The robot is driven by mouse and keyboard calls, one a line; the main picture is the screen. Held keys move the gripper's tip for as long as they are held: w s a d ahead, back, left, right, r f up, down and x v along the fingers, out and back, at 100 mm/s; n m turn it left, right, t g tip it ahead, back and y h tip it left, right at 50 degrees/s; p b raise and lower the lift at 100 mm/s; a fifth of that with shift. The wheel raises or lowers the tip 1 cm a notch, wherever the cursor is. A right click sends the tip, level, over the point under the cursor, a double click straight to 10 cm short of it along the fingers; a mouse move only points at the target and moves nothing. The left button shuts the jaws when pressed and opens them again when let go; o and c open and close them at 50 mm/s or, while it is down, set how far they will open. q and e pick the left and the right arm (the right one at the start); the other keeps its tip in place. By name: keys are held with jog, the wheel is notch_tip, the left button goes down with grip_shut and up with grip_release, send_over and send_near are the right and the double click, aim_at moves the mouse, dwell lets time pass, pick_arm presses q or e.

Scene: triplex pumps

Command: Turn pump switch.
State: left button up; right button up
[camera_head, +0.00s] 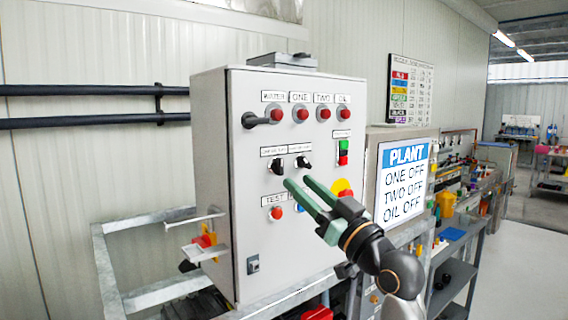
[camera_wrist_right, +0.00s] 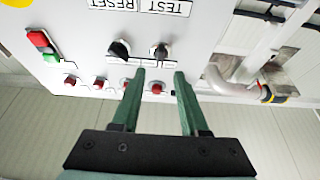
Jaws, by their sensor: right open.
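A light grey control box (camera_head: 245,235) stands in the middle of the head view. Two black rotary switches sit side by side under small labels on its front: the left switch (camera_head: 276,165) and the right switch (camera_head: 304,162). In the right wrist view the panel appears upside down, with the left switch (camera_wrist_right: 160,52) and the right switch (camera_wrist_right: 119,49) above the fingertips. My right gripper (camera_head: 299,182) is open, with green fingers pointing at the panel. In the wrist view its fingertips (camera_wrist_right: 159,72) frame the left switch sideways, with nothing between them. My left gripper is out of view.
A green-and-red button (camera_head: 344,153) and a red test button (camera_head: 276,213) are nearby. The plant screen (camera_head: 404,180) reads ONE OFF, TWO OFF, OIL OFF. A bracket (camera_head: 197,248) projects at left.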

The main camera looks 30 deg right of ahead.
aim_at(282, 167)
jog(key=p+x, duration=0.1)
jog(key=x, duration=0.5)
jog(key=shift+w, duration=0.2)
grip_shut()
dwell(0.4)
